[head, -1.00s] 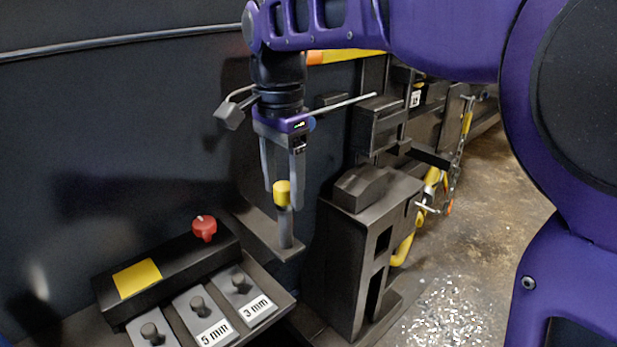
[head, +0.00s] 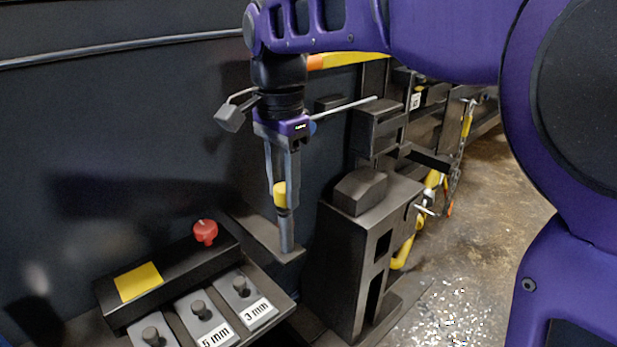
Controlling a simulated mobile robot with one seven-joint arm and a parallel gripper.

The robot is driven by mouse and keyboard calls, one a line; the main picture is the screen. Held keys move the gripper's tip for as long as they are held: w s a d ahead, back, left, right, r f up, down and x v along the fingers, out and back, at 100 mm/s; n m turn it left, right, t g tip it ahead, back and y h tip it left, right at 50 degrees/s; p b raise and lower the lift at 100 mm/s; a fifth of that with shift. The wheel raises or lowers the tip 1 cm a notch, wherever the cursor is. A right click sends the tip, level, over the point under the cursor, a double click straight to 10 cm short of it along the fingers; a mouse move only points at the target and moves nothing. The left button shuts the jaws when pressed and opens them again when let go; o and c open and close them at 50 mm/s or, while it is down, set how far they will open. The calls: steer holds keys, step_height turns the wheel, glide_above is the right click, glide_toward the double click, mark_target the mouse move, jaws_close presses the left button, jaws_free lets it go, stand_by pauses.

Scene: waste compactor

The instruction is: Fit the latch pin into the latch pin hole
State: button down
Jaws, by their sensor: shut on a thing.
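The latch pin (head: 285,232) is a grey rod with a yellow upper part, upright in the middle of the head view. My gripper (head: 284,195) points down and is shut on the pin, with its fingers around the yellow part. The fingers hide some of the yellow part. The pin's lower end meets a narrow dark shelf (head: 258,240) in the picture. I cannot tell whether it rests on the shelf, sits in it or hangs just above. The latch pin hole cannot be made out.
A black panel with a red knob (head: 205,231) and a yellow label (head: 138,281) is at lower left, with grey knobbed blocks marked 5 mm (head: 206,320) and 3 mm (head: 246,298). A tall dark bracket (head: 350,260) stands close right of the pin. A dark wall is behind.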

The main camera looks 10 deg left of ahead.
steer(key=shift+r+p, duration=4.6)
steer(key=shift+r, duration=0.35)
steer(key=w+d+f+n, duration=0.2)
steer(key=w+d+f, duration=0.1)
steer(key=d+f, duration=0.3)
steer(key=w+d+f+n, duration=0.1)
steer(key=w+d+f, duration=0.25)
steer(key=f, duration=0.45)
steer(key=s+d+f+n, duration=0.1)
steer(key=d+f+n, duration=0.4)
steer(key=d+f, duration=0.9)
step_height(320, 180, down, 2)
steer(key=shift+f, duration=0.1)
steer(key=shift+s, duration=0.1)
